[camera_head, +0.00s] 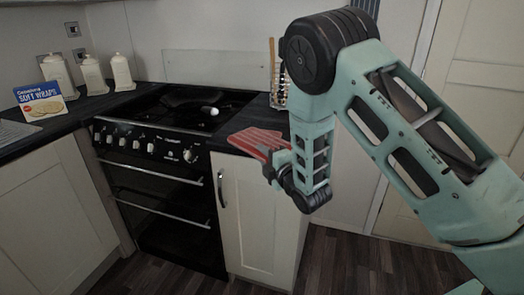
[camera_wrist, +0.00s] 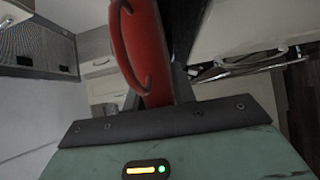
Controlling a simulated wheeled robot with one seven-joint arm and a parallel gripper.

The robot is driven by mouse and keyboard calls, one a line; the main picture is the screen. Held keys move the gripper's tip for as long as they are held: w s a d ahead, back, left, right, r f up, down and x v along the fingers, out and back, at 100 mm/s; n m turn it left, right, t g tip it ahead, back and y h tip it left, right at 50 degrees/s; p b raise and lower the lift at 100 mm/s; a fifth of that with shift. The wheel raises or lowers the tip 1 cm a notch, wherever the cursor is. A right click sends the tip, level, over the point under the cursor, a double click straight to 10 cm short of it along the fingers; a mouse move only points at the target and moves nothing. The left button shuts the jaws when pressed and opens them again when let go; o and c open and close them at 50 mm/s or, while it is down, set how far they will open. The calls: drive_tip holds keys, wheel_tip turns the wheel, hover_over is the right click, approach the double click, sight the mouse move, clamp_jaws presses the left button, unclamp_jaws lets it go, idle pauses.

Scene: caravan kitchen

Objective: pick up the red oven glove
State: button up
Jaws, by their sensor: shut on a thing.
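The red oven glove (camera_head: 258,142) shows in the head view at the right end of the dark worktop, next to the black cooker. My gripper (camera_head: 272,168) is at the glove's right side and is shut on it. In the wrist view the red glove (camera_wrist: 144,50) stands out lengthwise from my gripper, with a loop-like edge along it. The fingertips are mostly hidden by the glove and my wrist. I cannot tell whether the glove still touches the worktop.
The black cooker (camera_head: 165,165) has a pan and a white-ended item on its hob. A utensil holder (camera_head: 278,88) stands behind the glove. Several white canisters (camera_head: 121,72) and a soft wraps packet (camera_head: 41,101) stand at the left. A cream cupboard (camera_head: 253,215) is below the gripper.

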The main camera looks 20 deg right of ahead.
wheel_tip(320, 180, up, 10)
idle(0.5)
idle(0.5)
